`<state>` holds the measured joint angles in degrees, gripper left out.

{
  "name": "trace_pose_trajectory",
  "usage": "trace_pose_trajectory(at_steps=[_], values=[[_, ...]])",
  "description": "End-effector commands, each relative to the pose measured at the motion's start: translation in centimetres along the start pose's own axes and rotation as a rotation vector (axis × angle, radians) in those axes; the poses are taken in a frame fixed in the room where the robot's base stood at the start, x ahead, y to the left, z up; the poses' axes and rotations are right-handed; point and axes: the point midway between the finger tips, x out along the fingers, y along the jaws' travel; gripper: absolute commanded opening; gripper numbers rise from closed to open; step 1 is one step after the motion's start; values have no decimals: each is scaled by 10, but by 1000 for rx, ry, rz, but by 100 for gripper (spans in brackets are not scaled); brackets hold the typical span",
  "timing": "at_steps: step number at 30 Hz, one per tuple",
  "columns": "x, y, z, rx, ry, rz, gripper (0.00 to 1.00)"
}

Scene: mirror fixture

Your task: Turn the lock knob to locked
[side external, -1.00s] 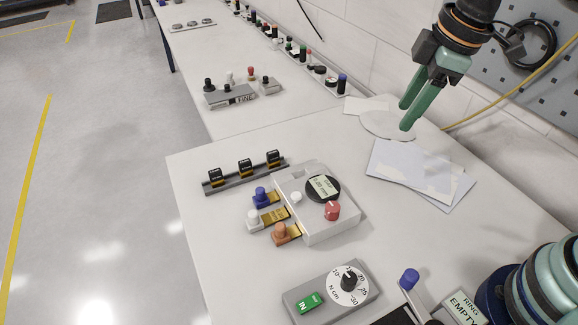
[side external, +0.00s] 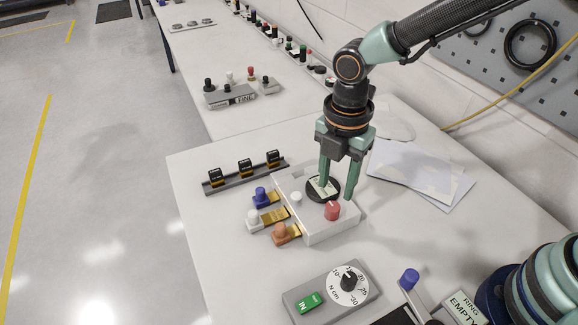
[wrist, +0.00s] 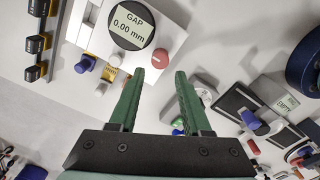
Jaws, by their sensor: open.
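A white fixture block (side external: 320,230) stands on the table. On it are a red knob (side external: 332,211) with a pale mark on top, a small white knob (side external: 296,197) and a round black display, which reads GAP 0.00 mm in the wrist view (wrist: 132,24). No label tells which knob is the lock. My gripper (side external: 336,196) points down over the block, open and empty, beside the red knob. In the wrist view, the red knob (wrist: 160,58) shows just beyond the gap between the fingertips (wrist: 160,75). Contact with it cannot be told.
Blue (side external: 261,194), white (side external: 253,217) and orange (side external: 281,231) knobs sit along the block's left side. A rail with black blocks (side external: 245,168) lies behind them. A grey box with an N cm dial (side external: 348,284) stands in front. Papers (side external: 420,172) lie at the right.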

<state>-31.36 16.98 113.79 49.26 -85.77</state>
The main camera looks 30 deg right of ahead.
Motion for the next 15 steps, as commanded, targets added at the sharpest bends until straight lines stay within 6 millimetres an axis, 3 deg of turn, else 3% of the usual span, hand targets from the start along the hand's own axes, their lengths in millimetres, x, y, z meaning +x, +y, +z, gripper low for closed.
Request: trace_pose_trajectory(at_steps=[6,15], values=[[39,-1,0,2,0,-4,48],[60,0,0,2,0,0,48]])
